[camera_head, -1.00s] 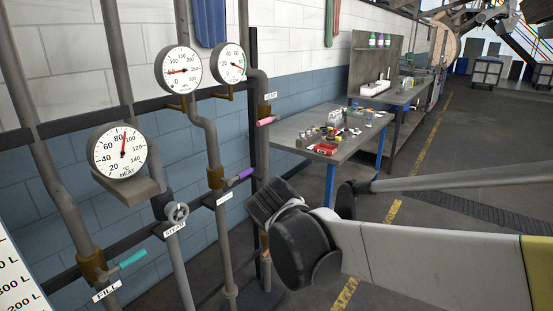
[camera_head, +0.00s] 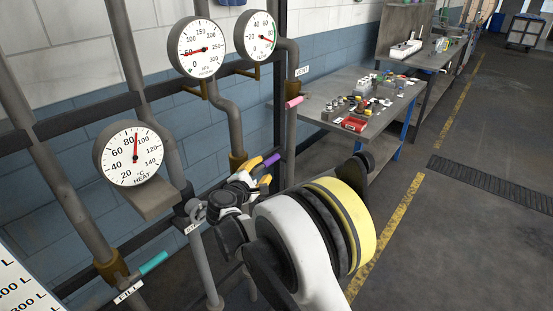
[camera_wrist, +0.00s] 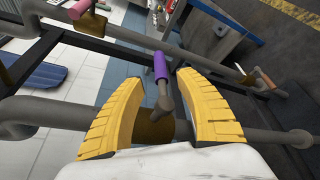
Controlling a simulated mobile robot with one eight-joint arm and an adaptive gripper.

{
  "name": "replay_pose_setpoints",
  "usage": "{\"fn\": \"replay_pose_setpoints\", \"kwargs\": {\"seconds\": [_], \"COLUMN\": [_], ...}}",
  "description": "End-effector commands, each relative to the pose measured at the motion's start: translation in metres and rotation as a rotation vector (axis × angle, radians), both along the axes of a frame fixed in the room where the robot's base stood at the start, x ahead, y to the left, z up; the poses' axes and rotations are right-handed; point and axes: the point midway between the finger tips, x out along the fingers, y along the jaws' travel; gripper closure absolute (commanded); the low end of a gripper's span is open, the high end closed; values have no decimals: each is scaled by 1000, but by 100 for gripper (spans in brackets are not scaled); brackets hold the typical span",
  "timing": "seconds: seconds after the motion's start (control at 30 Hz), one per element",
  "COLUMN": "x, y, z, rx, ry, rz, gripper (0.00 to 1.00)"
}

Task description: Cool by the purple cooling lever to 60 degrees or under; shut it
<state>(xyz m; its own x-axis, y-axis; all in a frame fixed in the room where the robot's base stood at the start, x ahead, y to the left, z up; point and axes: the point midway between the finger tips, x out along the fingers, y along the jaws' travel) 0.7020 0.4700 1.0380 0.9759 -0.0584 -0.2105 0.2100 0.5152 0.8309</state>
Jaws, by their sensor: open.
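The purple cooling lever (camera_head: 272,160) sticks out from a vertical grey pipe at a brass-coloured valve (camera_head: 237,163). In the wrist view the purple lever (camera_wrist: 160,67) lies between the two yellow fingers of my gripper (camera_wrist: 159,82). The fingers are open, with a gap on both sides of the lever's stem. In the head view my gripper (camera_head: 256,174) is close to the lever, and my wrist hides the pipe below it. The heat gauge (camera_head: 132,155) has its red needle between 80 and 100, near 90.
A teal fill lever (camera_head: 153,263) is at lower left, and a pink lever (camera_head: 294,102) is above right of the purple one. A steam handwheel (camera_head: 195,211) is close to my wrist. A bench (camera_head: 385,120) with small items stands behind at right.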

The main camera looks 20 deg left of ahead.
Motion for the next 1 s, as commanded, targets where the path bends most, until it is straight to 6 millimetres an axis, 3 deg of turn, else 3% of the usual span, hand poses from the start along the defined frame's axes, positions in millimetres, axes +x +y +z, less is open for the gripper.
{"fn": "replay_pose_setpoints", "kwargs": {"seconds": [0.2, 0.4, 0.8, 0.83, 0.97, 1.0], "x": [45, 73, 83, 83, 83, 83], "y": [-4, -5, -6, -6, -6, -6], "z": [-12, -17, -17, -17, -17, -17], "rx": [0, 2, 2, 2, 2, 2], "ry": [0, 1, 2, 2, 2, 2], "rz": [-2, -1, -1, -1, -1, -1], "gripper": [58, 58, 58, 62, 100, 100]}}
